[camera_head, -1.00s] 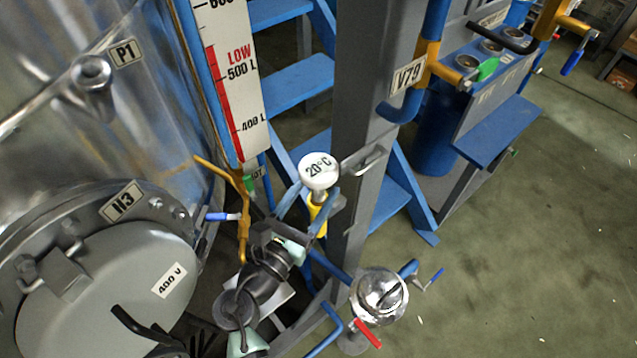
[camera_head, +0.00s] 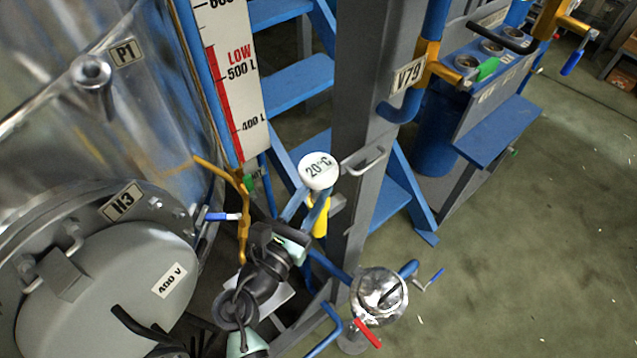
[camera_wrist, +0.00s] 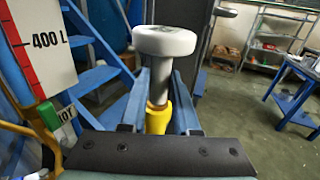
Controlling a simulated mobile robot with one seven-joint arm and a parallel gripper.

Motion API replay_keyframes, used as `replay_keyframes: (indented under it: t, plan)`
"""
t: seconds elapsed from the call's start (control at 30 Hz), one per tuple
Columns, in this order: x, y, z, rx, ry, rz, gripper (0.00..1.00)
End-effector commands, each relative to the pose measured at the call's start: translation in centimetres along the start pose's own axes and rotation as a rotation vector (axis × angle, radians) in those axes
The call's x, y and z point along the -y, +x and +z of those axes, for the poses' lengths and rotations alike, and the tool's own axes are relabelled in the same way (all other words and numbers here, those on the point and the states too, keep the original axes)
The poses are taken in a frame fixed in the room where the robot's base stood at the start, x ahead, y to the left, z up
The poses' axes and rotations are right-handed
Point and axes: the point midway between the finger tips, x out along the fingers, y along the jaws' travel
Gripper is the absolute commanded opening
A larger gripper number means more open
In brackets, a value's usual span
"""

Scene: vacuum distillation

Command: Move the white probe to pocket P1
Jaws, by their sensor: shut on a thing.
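The white probe (camera_head: 318,171) has a round white head marked 20°C and stands beside the grey column. I cannot tell whether the yellow part belongs to the probe or to a holder. Pocket P1 (camera_head: 92,72) is a metal fitting on the shiny tank at upper left, beside its P1 label (camera_head: 124,52).
The level scale (camera_head: 227,75) stands between tank and probe. The grey column (camera_head: 367,100) and its handle (camera_head: 363,163) are close on the right. Open floor lies right.

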Motion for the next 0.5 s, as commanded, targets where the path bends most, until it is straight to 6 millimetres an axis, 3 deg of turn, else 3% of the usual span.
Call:
replay_keyframes:
  t: [0.5]
  plan:
    - [0.02, 0.01, 0.71, 0.000, 0.000, -0.001, 0.00]
